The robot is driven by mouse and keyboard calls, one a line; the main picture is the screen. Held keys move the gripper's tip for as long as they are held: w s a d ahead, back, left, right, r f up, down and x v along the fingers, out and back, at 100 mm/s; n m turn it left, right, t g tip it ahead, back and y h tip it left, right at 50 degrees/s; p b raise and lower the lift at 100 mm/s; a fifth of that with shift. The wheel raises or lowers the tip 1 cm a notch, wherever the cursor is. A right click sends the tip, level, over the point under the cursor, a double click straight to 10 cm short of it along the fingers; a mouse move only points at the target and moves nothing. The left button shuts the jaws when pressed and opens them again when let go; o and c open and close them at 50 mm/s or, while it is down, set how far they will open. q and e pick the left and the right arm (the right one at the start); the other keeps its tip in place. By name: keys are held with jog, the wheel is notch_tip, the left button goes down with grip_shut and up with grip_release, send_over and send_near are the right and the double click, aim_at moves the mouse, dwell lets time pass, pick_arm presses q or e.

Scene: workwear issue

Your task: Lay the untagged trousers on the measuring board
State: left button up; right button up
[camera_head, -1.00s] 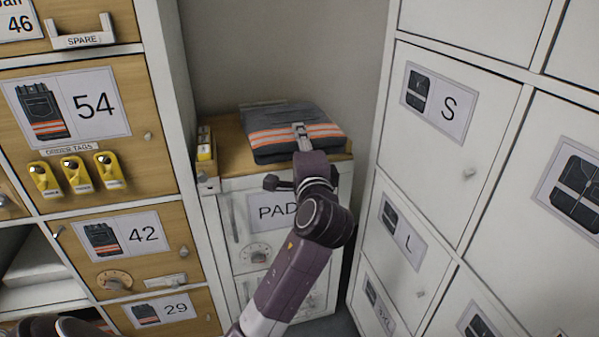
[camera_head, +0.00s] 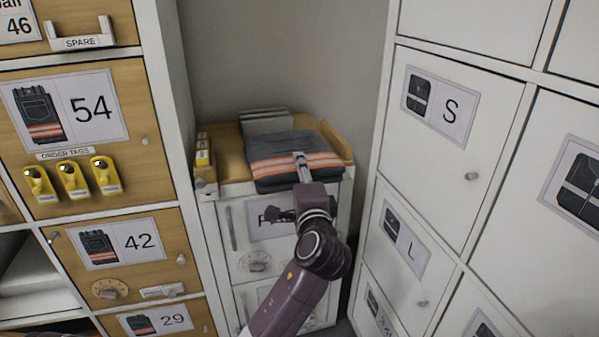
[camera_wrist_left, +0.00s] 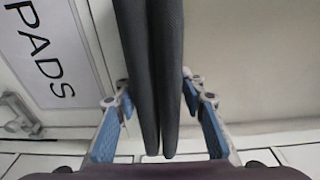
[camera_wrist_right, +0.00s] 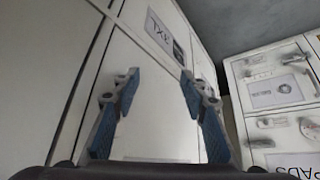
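Folded dark grey trousers (camera_head: 268,148) with orange and silver bands are over the top of the pad cabinet, front edge reaching past its front. No tag shows on them. My left gripper (camera_head: 300,158) is at their front edge. Whether the trousers touch the surface below is unclear. The wooden top (camera_head: 226,152) has a raised right edge; I cannot tell if it is the measuring board. My right gripper (camera_wrist_right: 157,85) is open and empty, away from the trousers.
A ribbed grey piece (camera_head: 265,120) stands behind the trousers. A wooden holder (camera_head: 204,180) with yellow items is at the cabinet's left. Yellow order tags (camera_head: 72,178) hang on the 54 door. White lockers (camera_head: 432,150) close in the right side.

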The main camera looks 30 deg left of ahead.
pick_arm(q)
jog(key=o, duration=0.4)
jog(key=shift+r, duration=0.1)
jog(key=shift+c, duration=0.2)
